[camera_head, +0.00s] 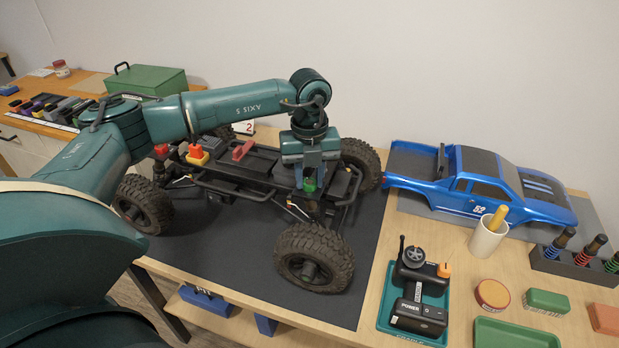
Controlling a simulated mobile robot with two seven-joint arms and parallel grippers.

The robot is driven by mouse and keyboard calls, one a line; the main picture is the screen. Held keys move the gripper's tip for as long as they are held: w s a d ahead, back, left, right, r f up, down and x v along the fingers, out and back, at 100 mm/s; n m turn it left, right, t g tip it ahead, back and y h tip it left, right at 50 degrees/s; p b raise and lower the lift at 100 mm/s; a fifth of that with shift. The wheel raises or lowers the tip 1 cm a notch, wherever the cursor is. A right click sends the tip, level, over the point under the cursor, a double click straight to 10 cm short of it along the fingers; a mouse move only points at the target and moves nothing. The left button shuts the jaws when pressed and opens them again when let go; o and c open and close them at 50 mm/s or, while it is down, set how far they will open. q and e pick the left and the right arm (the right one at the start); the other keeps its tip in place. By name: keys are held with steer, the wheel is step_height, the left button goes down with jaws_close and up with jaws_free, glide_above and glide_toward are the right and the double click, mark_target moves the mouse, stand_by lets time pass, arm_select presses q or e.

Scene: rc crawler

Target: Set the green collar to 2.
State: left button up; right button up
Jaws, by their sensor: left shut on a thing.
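The green collar (309,185) shows at the front right shock of the crawler chassis (233,187), which stands on its wheels on a dark mat (225,273). My left gripper (310,182) points down from above and is shut on the green collar. The gripper and chassis rails hide much of the collar, and any scale marks on it are too small to read. A white card with a red 2 (246,127) stands behind the chassis, partly hidden by my arm. My right gripper is not in view.
A blue truck body (483,184) lies at the back right. A controller (420,290) sits in a teal tray, with a white cup (488,238) near it. The mat in front of the chassis is clear.

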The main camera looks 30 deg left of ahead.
arm_select(q)
steer(key=m+b, duration=0.1)
steer(key=m, duration=0.2)
steer(key=shift+f+m, duration=0.1)
steer(key=shift+m, duration=0.3)
steer(key=shift+m+b, duration=0.45)
steer(key=shift+m, duration=1.05)
steer(key=shift+m+b, duration=0.4)
steer(key=shift+m, duration=0.4)
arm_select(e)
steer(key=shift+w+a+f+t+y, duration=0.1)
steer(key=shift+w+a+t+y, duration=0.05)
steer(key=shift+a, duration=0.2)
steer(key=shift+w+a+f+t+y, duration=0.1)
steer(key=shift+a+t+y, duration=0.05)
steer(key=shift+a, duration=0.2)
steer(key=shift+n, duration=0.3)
arm_select(q)
steer(key=o, duration=1)
steer(key=shift+c, duration=0.2)
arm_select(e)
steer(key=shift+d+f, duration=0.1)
